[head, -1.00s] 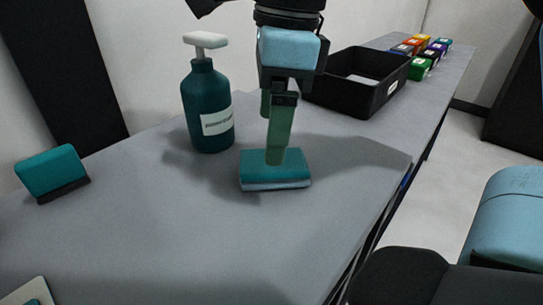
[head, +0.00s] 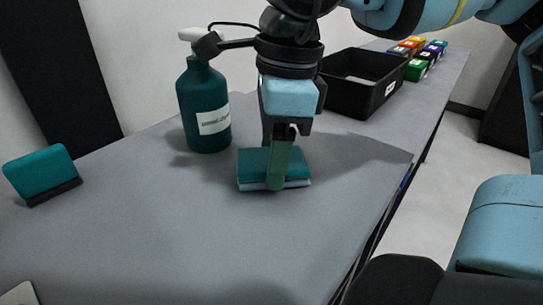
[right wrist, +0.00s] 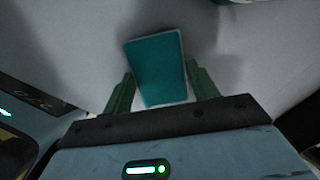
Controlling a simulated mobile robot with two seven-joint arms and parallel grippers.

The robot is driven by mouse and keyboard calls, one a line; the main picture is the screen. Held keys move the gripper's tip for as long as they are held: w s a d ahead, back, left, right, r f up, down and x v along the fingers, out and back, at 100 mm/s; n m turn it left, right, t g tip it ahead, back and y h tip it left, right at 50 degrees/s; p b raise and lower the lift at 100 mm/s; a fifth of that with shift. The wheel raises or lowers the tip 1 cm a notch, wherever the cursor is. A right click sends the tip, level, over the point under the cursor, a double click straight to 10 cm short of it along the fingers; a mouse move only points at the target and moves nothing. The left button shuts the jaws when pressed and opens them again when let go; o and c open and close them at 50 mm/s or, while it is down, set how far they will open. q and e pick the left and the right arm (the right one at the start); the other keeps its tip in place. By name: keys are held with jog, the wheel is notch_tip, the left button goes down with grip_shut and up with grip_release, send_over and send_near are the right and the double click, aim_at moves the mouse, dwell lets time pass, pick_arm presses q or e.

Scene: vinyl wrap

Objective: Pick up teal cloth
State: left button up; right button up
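The teal cloth (head: 254,164), a folded pad with a pale blue lower layer, lies flat on the grey table (head: 190,225). My right gripper (head: 272,166) is over it, pointing down, with one finger in front of the cloth's near side; the other finger is mostly hidden behind. In the right wrist view, the cloth (right wrist: 160,72) shows between the two green fingers of the open gripper (right wrist: 162,78), with a gap on each side. I cannot tell whether the fingertips touch the table. My left gripper is not in view.
A teal pump bottle (head: 203,100) stands just behind and left of the cloth. A teal squeegee-like block (head: 40,170) is at the left. A black open bin (head: 358,95) and several coloured boxes (head: 418,62) are further back.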

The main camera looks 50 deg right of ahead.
jog(key=c, duration=0.5)
jog(key=shift+o, duration=0.2)
jog(key=shift+r, duration=0.1)
jog(key=shift+r, duration=0.5)
notch_tip(320, 180, up, 17)
jog(key=p, duration=0.4)
